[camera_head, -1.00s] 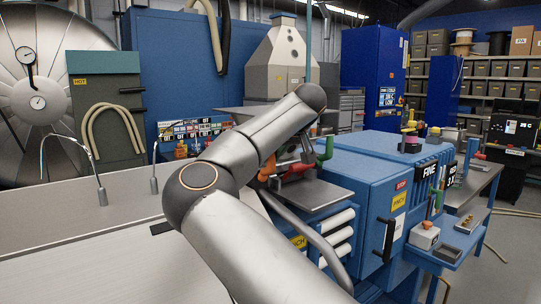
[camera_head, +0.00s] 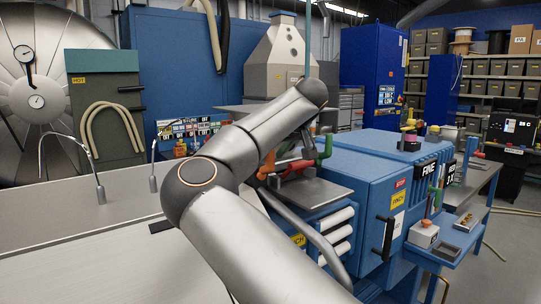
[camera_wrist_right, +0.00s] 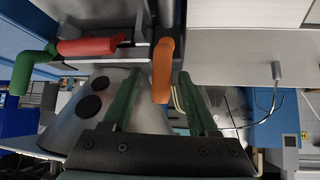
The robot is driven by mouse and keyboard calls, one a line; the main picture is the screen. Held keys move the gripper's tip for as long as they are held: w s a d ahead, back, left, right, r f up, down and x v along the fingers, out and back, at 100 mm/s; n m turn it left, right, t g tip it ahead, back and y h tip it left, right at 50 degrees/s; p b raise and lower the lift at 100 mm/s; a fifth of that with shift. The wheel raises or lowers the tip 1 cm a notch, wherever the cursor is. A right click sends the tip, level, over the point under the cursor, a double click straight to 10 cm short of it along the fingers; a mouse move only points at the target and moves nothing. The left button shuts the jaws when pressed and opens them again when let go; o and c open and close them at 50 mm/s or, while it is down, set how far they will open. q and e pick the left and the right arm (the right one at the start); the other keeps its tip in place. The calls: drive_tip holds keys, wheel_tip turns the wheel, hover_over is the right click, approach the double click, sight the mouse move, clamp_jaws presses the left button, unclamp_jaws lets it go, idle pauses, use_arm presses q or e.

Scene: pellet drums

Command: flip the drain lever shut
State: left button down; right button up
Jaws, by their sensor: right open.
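Three coloured handles sit side by side on a machine: a green one (camera_wrist_right: 34,68), a red one (camera_wrist_right: 92,46) and an orange one (camera_wrist_right: 163,70). I cannot tell by label which is the drain lever. In the head view the green handle (camera_head: 325,148) and the red handle (camera_head: 297,167) show past my forearm, and the orange handle (camera_head: 267,164) is partly hidden. My right gripper (camera_wrist_right: 159,78) is open, its two dark green fingers on either side of the orange handle's end in the wrist view. Contact cannot be told. My left gripper is not in view.
The handles are above a grey metal shelf (camera_head: 308,193) beside a blue cabinet (camera_head: 365,185). A curved grey pipe (camera_head: 310,235) runs below my forearm. A pale worktop (camera_head: 75,250) lies clear at the left, with thin bent spouts behind.

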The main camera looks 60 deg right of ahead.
drive_tip(key=b+v, duration=0.1)
drive_tip(key=v, duration=1.1)
drive_tip(key=shift+b, duration=0.3)
drive_tip(key=shift+f, duration=0.2)
